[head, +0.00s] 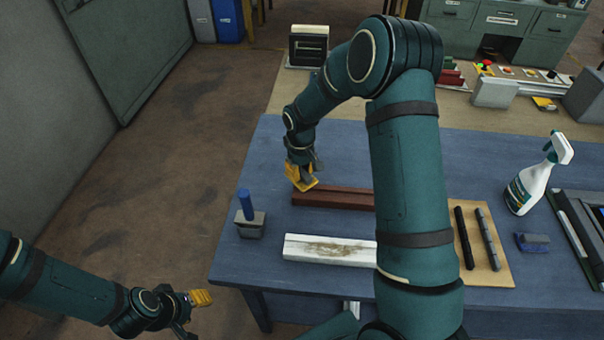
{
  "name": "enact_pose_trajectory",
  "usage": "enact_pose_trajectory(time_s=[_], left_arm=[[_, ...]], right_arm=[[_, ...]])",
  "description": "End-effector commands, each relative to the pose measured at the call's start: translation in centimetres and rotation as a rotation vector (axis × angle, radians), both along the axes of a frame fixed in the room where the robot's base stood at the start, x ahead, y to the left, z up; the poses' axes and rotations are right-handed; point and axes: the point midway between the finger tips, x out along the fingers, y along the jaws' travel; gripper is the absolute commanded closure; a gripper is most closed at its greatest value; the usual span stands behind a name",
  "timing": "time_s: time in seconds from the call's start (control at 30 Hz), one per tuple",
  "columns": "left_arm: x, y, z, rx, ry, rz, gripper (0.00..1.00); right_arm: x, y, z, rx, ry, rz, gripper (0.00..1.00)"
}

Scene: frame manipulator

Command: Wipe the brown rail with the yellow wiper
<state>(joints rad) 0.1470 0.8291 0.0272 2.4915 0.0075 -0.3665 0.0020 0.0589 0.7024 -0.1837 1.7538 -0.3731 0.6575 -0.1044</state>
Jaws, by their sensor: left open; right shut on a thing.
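The brown rail (340,198) lies on the blue table, left of my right upper arm, which hides its right end. My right gripper (300,176) points down at the rail's left end and is shut on the yellow wiper (309,184). The wiper is at the rail's far left end; I cannot tell whether it touches the rail. My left gripper (200,299) is open and empty, low at the left, off the table and far from the rail.
A white, brown-stained rail (325,249) lies nearer the front. A grey block with a blue handle (248,222) stands left of it. To the right are a wooden board (492,272) with dark rods, a blue block (532,242) and a spray bottle (535,180).

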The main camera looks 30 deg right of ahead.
Motion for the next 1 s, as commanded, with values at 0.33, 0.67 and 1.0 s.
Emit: enact_pose_trajectory(time_s=[0.33, 0.67, 1.0], left_arm=[[-0.1, 0.1, 1.7, -0.003, 0.0, -0.001, 0.53], [-0.1, 0.1, 1.7, -0.003, 0.0, 0.001, 0.53], [-0.1, 0.1, 1.7, -0.003, 0.0, 0.001, 0.53]], right_arm=[[0.1, 0.1, 2.6, 0.0, 0.0, -0.001, 1.0], [0.1, 0.1, 2.5, 0.0, 0.0, -0.001, 1.0], [0.1, 0.1, 2.5, 0.0, 0.0, -0.001, 1.0]])
